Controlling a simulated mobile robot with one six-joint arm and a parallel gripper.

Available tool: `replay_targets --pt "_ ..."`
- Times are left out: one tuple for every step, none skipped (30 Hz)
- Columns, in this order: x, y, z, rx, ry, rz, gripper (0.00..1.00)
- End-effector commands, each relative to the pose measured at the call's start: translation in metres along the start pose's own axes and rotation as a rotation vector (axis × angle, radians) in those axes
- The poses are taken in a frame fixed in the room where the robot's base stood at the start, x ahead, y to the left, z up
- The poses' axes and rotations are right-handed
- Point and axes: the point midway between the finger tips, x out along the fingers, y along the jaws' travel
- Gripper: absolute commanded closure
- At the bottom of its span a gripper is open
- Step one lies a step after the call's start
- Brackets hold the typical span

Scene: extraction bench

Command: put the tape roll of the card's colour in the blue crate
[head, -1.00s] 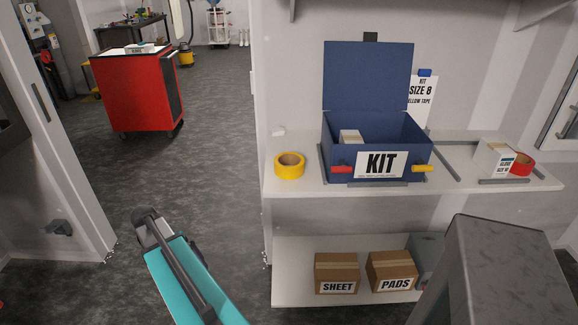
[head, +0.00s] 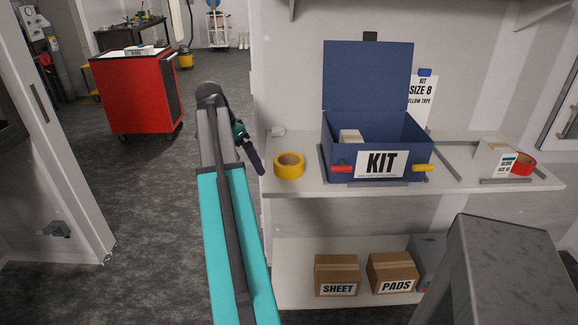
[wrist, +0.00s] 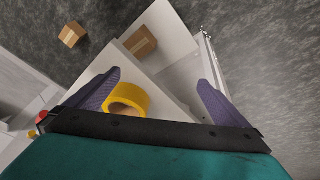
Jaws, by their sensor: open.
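The yellow tape roll (head: 289,165) lies flat at the left end of the upper shelf. It also shows in the wrist view (wrist: 128,97), between my fingers but closer to the left one. My gripper (head: 254,160) is open and empty, just left of the roll in the head view; its purple fingers fill the wrist view's sides (wrist: 158,92). The blue crate (head: 340,150) stands open on the shelf, labelled KIT, with a pale box inside. The card (head: 424,100) behind it reads "KIT SIZE 8" and, partly hidden, "ELLOW TAPE". A red tape roll (head: 524,164) lies at the right.
A white glove box (head: 494,160) stands beside the red roll. Grey strips lie on the upper shelf (head: 303,183) around the crate. The lower shelf holds cardboard boxes marked SHEET (head: 337,272) and PADS (head: 391,270). A red cart (head: 135,95) stands behind on open floor.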

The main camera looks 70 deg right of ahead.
Motion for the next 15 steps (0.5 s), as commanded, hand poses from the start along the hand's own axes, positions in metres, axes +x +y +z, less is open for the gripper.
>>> replay_targets --pt "-0.012 0.009 -0.021 0.053 0.009 -0.003 0.00" --pt "-0.018 0.014 -0.030 0.080 0.013 -0.002 0.00" --pt "-0.026 0.022 -0.042 0.119 0.019 -0.002 0.00" --pt "-0.032 0.028 -0.051 0.144 0.024 -0.002 0.00" --pt "-0.037 0.033 -0.059 0.169 0.029 -0.002 0.00" --pt "-0.043 0.040 -0.068 0.199 0.033 -0.001 0.00" --pt "-0.048 0.044 -0.074 0.218 0.036 0.000 0.00" --pt "-0.052 0.049 -0.079 0.236 0.039 0.000 0.00" --pt "-0.056 0.054 -0.085 0.257 0.042 0.000 0.00" --pt "-0.058 0.057 -0.088 0.269 0.044 0.000 0.00" --pt "-0.061 0.059 -0.091 0.279 0.046 0.000 0.00" --pt "-0.063 0.062 -0.094 0.289 0.048 0.000 0.00" --pt "-0.065 0.063 -0.096 0.295 0.049 0.000 0.00" --pt "-0.065 0.064 -0.097 0.299 0.049 0.000 0.00" --pt "-0.066 0.065 -0.098 0.302 0.050 0.001 0.00"
